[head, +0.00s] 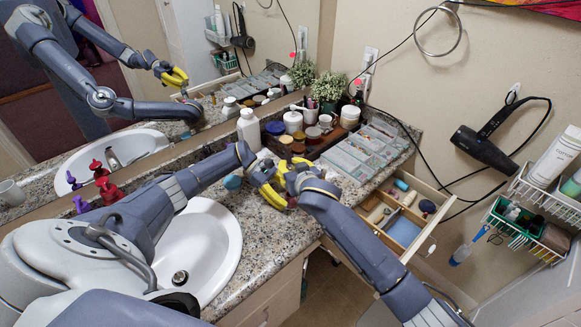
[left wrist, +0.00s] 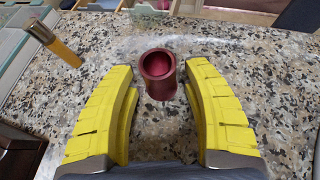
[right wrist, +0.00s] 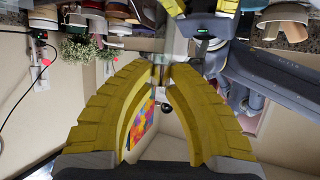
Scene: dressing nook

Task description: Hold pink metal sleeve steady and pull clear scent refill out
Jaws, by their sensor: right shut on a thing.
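The pink metal sleeve (left wrist: 157,73), a dark pinkish-red tube with an open round mouth, stands on the speckled counter in the left wrist view. My left gripper (left wrist: 158,88) is open, a finger on each side of the sleeve, with gaps showing. In the head view my left gripper (head: 276,194) is low over the counter and hides the sleeve. My right gripper (head: 287,172) is close beside it. In the right wrist view my right gripper's tips (right wrist: 163,68) close on a small see-through piece, the clear scent refill (right wrist: 160,76); its ends are hard to make out.
An amber piece with a brown end (left wrist: 62,48) is near the sleeve. The white sink (head: 215,240) is beside my left arm. An open drawer (head: 405,215) with several items lies under my right arm. Jars and a white bottle (head: 248,128) line the counter's back.

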